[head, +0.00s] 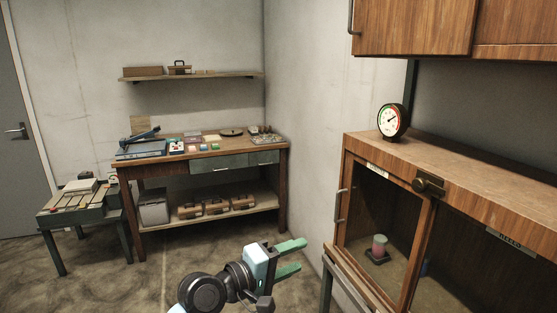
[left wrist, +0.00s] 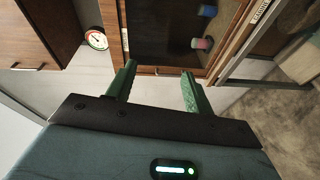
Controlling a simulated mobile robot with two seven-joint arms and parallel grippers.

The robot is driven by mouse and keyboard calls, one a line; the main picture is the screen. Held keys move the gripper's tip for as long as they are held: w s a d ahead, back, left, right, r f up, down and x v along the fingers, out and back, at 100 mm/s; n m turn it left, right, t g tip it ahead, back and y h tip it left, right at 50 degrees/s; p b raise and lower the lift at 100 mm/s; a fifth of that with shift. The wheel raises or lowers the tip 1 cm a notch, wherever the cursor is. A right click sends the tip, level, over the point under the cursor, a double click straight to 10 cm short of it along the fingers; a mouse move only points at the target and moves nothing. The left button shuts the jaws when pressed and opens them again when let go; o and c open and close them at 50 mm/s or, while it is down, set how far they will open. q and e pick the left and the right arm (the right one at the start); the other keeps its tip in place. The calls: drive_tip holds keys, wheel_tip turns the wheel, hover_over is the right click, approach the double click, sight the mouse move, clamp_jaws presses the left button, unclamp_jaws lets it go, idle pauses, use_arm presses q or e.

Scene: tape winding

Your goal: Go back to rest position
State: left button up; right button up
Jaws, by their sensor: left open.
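My left gripper (head: 290,257) is in the lower middle of the head view, its two green fingers spread apart and pointing right. Nothing is between the fingers. In the left wrist view the same open fingers (left wrist: 160,82) point toward the wooden cabinet (left wrist: 233,35). In the head view the cabinet (head: 480,170) stands at the right, apart from the gripper. A small pink and green spool-like object (head: 378,247) stands inside it, seen through its front. My right gripper is not in view.
A gauge (head: 393,120) stands on the cabinet top. A wall cupboard (head: 415,25) hangs above. A workbench (head: 220,160) with several items stands at the back, under a shelf (head: 195,77). A small side table (head: 80,208) is at the left. The floor between is clear.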

use_arm(q)
drive_tip(key=s+a+f+t+y, duration=0.15)
drive_tip(key=s+a+f, duration=0.25)
drive_tip(key=f, duration=0.4)
drive_tip(key=s+a+f+m+y, duration=0.1)
drive_tip(key=s+a+f+y, duration=0.25)
drive_tip(key=f, duration=0.55)
drive_tip(key=s+a+f+y, duration=0.25)
drive_tip(key=a+f, duration=0.25)
drive_tip(key=f, duration=0.3)
drive_tip(key=s+a+f+m+y, duration=0.2)
drive_tip(key=s+a+f, duration=0.3)
drive_tip(key=s, duration=0.6)
drive_tip(key=s+a+f+m+g+y, duration=0.1)
drive_tip(key=s+a+f+m+y, duration=0.2)
drive_tip(key=s+a+f, duration=0.3)
drive_tip(key=s+f+m, duration=0.1)
drive_tip(key=s, duration=0.4)
drive_tip(key=shift+s+f+m, duration=0.2)
drive_tip(key=shift+s+m, duration=0.05)
drive_tip(key=shift+m, duration=0.05)
drive_tip(key=shift+a+g, duration=0.1)
drive_tip(key=shift+g, duration=0.25)
drive_tip(key=shift+c, duration=0.4)
